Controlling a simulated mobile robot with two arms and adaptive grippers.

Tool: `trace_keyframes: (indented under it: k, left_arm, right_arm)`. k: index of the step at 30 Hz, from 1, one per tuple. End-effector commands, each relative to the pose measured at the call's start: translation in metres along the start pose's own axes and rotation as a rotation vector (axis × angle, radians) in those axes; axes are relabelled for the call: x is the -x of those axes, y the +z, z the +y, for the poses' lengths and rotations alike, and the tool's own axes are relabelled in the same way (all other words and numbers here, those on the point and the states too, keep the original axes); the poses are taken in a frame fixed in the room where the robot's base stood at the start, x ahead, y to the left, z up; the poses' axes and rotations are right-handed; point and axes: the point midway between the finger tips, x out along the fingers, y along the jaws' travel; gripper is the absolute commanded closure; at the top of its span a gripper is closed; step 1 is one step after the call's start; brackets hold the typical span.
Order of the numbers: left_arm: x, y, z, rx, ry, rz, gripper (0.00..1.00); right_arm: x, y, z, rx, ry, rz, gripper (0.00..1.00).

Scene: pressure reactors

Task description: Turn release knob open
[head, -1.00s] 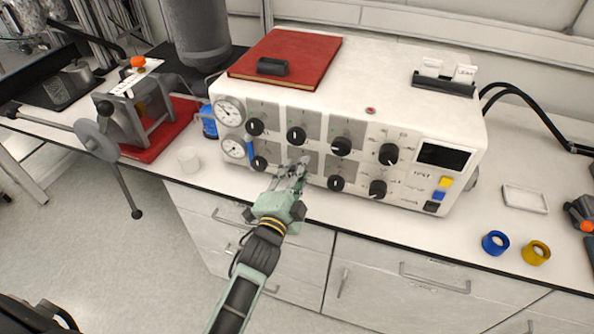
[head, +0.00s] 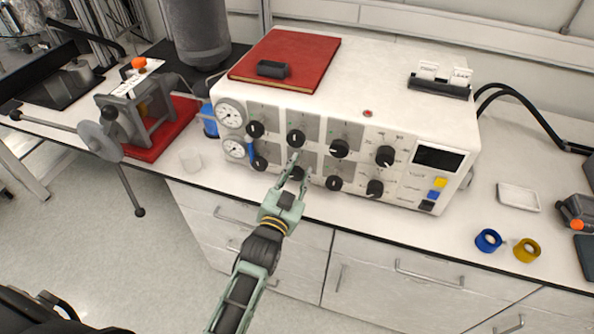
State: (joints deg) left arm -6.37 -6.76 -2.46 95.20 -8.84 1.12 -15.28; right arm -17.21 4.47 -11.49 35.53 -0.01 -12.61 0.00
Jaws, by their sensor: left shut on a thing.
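The white control box (head: 455,115) stands on the bench with two rows of black knobs on its front. My left gripper (head: 294,166) is at the second knob from the left in the lower row. This black knob (head: 298,173) is partly hidden by the fingers, and the gripper is shut on it. Its pointer direction and label cannot be read. The knob above it (head: 296,138) is clear of the gripper. My right gripper is not in view.
A red book (head: 300,52) lies on the box. A blue ring (head: 488,240) and a yellow ring (head: 526,250) lie on the bench at right.

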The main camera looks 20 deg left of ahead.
Motion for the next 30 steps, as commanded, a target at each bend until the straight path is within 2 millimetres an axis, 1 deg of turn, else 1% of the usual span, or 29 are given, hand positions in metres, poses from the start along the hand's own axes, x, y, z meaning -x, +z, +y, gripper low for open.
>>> trace_keyframes:
  k: [1,7,19,20,24,25,30]
  left_arm:
    - [0.0025,0.0071,0.0066,0.017,0.012,-0.018,1.0]
    - [0.0025,0.0072,0.0073,0.052,0.012,-0.018,1.0]
    - [0.0025,0.0071,0.0081,0.058,0.013,-0.018,1.0]
    - [0.0025,0.007,0.0082,0.058,0.013,-0.018,0.73]
    - [0.0024,0.0071,0.0076,0.057,0.012,-0.018,0.61]
    - [0.0024,0.0071,0.0072,0.057,0.012,-0.018,0.59]
    - [0.002,0.0066,0.0053,0.055,0.009,-0.016,0.59]
  right_arm:
    - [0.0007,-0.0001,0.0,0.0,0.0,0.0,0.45]
    - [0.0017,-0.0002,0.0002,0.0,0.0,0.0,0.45]
    - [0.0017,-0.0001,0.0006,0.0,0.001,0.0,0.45]
    - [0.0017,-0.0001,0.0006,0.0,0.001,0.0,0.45]
    - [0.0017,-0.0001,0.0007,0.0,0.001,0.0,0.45]
    - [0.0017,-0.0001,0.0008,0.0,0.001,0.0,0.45]
    - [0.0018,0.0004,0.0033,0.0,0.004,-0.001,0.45]
